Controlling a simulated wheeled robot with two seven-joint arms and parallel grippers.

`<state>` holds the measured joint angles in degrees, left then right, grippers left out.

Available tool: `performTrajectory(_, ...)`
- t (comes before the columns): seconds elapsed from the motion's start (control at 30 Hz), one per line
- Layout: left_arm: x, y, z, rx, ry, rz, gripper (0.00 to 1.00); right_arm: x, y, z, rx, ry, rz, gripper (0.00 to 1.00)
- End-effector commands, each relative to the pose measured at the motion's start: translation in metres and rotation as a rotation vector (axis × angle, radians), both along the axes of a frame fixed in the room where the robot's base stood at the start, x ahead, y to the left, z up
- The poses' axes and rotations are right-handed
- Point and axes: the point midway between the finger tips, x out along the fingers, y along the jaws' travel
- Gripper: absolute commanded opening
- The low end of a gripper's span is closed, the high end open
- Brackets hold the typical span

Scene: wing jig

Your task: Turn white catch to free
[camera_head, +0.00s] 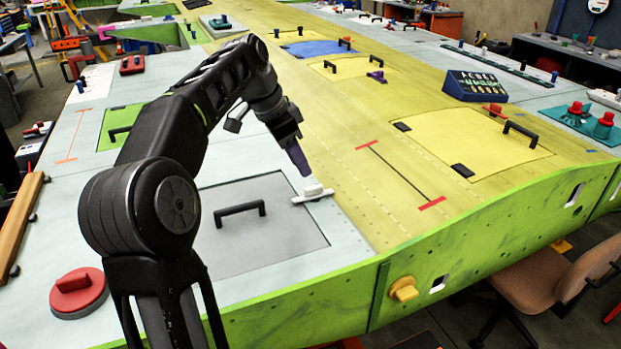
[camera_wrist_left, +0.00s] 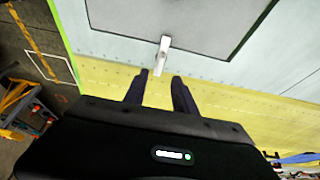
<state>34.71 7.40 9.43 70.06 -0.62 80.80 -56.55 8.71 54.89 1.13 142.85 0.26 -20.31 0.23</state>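The white catch (camera_head: 313,193) sits on the pale wing skin at the right edge of the grey panel (camera_head: 275,245). Its bar lies across the panel's edge, with a round knob on top. In the left wrist view the catch (camera_wrist_left: 162,52) lies just beyond my fingertips, roughly in line with the gap between them. My left gripper (camera_head: 302,168) points down close above the catch. In the wrist view its fingers (camera_wrist_left: 160,78) are apart with nothing between them. I cannot tell from the head view whether a finger touches the knob. My right gripper is not in view.
The grey panel has a black handle (camera_head: 240,211). A red knob (camera_head: 78,292) stands at the front left, and a yellow knob (camera_head: 403,289) is on the green side wall (camera_head: 480,270). A yellow panel (camera_head: 465,145) with a black handle lies to the right. The skin around the catch is mostly clear.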

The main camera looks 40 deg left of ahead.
Motion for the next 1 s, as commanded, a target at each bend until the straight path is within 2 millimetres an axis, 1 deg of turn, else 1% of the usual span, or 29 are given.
performTrajectory(0.13, 0.0, 0.0, -0.001, 0.0, 0.0, 0.0, 0.33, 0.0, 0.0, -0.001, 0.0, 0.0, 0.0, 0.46)
performTrajectory(0.23, 0.001, -0.001, -0.006, -0.001, 0.0, 0.0, 0.33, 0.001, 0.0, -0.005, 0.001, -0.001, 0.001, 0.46)
performTrajectory(0.37, 0.005, -0.003, -0.019, 0.0, 0.0, -0.001, 0.33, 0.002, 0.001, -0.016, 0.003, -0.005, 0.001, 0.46)
performTrajectory(0.47, 0.01, -0.005, -0.033, 0.0, 0.0, 0.0, 0.33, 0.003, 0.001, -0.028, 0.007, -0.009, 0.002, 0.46)
performTrajectory(0.5, 0.011, -0.006, -0.033, -0.002, 0.003, -0.001, 0.33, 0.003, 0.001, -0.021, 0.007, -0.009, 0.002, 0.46)
performTrajectory(0.53, 0.013, -0.007, -0.037, -0.001, 0.003, 0.0, 0.33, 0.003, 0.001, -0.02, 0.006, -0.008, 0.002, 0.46)
performTrajectory(0.7, 0.022, -0.012, -0.06, -0.001, 0.003, 0.0, 0.33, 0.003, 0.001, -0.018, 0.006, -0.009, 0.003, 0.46)
performTrajectory(0.8, 0.025, -0.013, -0.068, 0.0, 0.001, 0.0, 0.33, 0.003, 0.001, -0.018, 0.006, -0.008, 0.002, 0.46)
performTrajectory(1.0, 0.027, -0.014, -0.072, 0.0, -0.001, 0.0, 0.33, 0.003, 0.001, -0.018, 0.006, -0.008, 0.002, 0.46)
